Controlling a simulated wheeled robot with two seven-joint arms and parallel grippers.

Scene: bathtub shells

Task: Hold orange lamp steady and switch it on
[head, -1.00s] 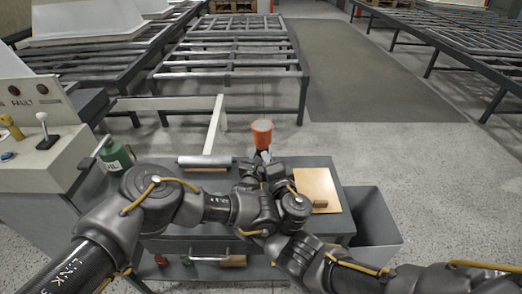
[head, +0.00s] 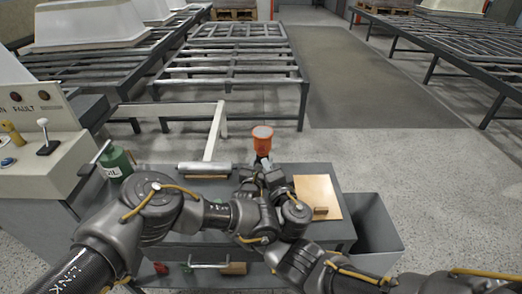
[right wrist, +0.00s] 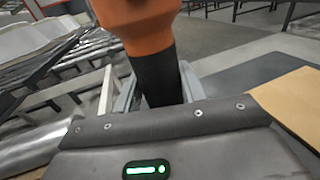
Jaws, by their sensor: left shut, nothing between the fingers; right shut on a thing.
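The orange lamp (head: 262,139) stands roughly upright above the far edge of the grey cart, with a pale round top. In the right wrist view its orange body (right wrist: 140,22) fills the top, with a black handle (right wrist: 158,78) below. My right gripper (right wrist: 158,88) is shut on this handle, one grey finger on each side. My left gripper (head: 247,176) is shut and empty, close beside the right hand below the lamp; overlapping arm links partly hide its fingers. The lamp's switch cannot be made out, and I cannot tell whether the lamp is lit.
The grey cart top (head: 190,226) holds a metal roll (head: 204,168) and a tan board (head: 312,190) with a small brown block (head: 320,210). A green can (head: 117,162) and a control panel (head: 40,158) stand at left. A grey bin (head: 375,235) stands at right.

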